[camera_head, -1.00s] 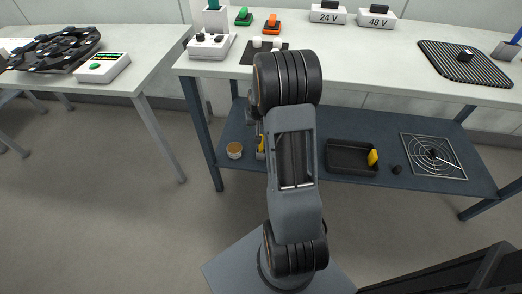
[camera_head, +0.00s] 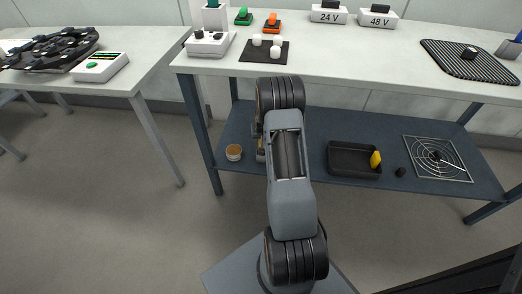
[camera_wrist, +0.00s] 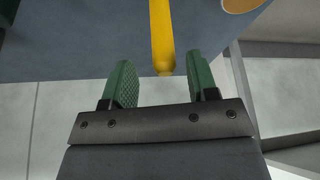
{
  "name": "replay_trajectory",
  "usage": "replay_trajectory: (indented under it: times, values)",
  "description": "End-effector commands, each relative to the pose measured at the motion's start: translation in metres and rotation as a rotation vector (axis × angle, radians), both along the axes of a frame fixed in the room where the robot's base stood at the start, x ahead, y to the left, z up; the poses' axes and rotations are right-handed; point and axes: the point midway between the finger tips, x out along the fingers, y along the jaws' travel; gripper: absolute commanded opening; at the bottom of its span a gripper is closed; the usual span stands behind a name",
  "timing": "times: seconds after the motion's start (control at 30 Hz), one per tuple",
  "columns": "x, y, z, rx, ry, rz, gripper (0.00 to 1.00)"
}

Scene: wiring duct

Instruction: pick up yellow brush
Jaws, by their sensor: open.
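In the wrist view, a yellow handle, which I take to be the yellow brush (camera_wrist: 161,35), reaches down from the top edge over the dark blue lower shelf (camera_wrist: 100,55). Its near end lies in line with the gap between the two green fingers of my gripper (camera_wrist: 159,62). The fingers stand apart with nothing gripped. I cannot tell the height gap between fingers and handle. The brush's far end is out of that view. In the head view my arm hides most of this spot, left of the black tray (camera_head: 340,172).
A yellow object (camera_head: 375,159) stands in the tray's right end. A round tan-topped cup (camera_head: 234,152) sits left of my arm; it also shows in the wrist view (camera_wrist: 240,3). A small black knob (camera_head: 400,172) and a round wire grille (camera_head: 438,158) lie rightward. The white tabletop (camera_head: 350,50) overhangs the shelf.

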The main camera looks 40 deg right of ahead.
Motion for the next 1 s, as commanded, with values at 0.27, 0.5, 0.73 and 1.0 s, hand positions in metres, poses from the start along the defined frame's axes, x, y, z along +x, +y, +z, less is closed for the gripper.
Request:
replay_trajectory:
  times: [0.27, 0.5, 0.73, 1.0]
  values:
    - [0.013, -0.001, -0.036, 0.002, 0.0, 0.001, 0.53]
    - [0.015, -0.003, -0.04, 0.002, -0.001, 0.001, 0.53]
    - [0.015, -0.003, -0.04, 0.002, -0.001, 0.001, 0.43]
    - [0.015, -0.003, -0.04, 0.002, -0.001, 0.001, 0.17]
